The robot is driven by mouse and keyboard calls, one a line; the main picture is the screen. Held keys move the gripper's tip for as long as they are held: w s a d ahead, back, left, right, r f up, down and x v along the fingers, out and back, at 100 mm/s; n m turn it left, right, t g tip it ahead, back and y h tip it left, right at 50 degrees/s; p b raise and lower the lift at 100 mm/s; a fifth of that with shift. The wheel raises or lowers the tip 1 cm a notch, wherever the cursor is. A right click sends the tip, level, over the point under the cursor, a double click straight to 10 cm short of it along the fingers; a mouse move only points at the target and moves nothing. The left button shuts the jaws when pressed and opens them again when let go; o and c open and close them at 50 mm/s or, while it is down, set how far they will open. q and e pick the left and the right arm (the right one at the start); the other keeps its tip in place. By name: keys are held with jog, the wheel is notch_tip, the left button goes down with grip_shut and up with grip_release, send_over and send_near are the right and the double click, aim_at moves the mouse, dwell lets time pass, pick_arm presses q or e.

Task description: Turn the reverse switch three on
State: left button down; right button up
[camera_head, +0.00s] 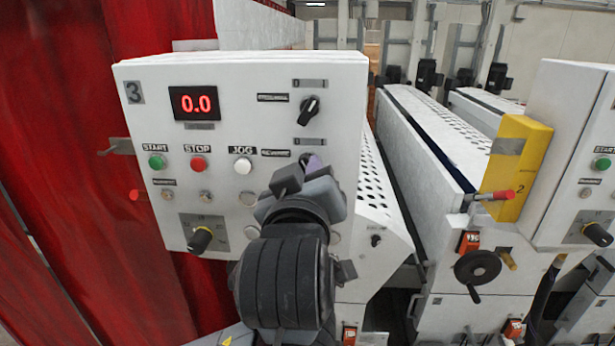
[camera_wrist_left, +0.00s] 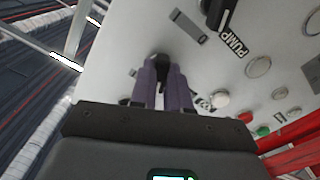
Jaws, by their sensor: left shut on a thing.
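The white control panel marked 3 (camera_head: 225,85) faces me. A black rotary switch (camera_head: 308,110) is at its upper right. A second rotary switch sits below it, mostly hidden by my left gripper (camera_head: 311,166); its dark knob (camera_wrist_left: 159,60) shows between the fingers in the left wrist view. My left gripper, with purplish fingers (camera_wrist_left: 165,85), is shut on the knob against the panel. The knob's exact angle is hidden. My right gripper is not in view.
Green start (camera_head: 156,162), red stop (camera_head: 197,164) and white jog (camera_head: 243,166) buttons sit left of the gripper. A display (camera_head: 195,103) reads 0.0. A black-and-yellow selector (camera_head: 200,239) is lower left. A yellow box (camera_head: 520,165) and handwheel (camera_head: 477,268) stand right.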

pick_arm(q)
jog(key=m+b, duration=0.7)
jog(key=m, duration=0.4)
jog(key=shift+b, duration=0.3)
dwell(0.4)
jog(key=c, duration=1.1)
grip_release()
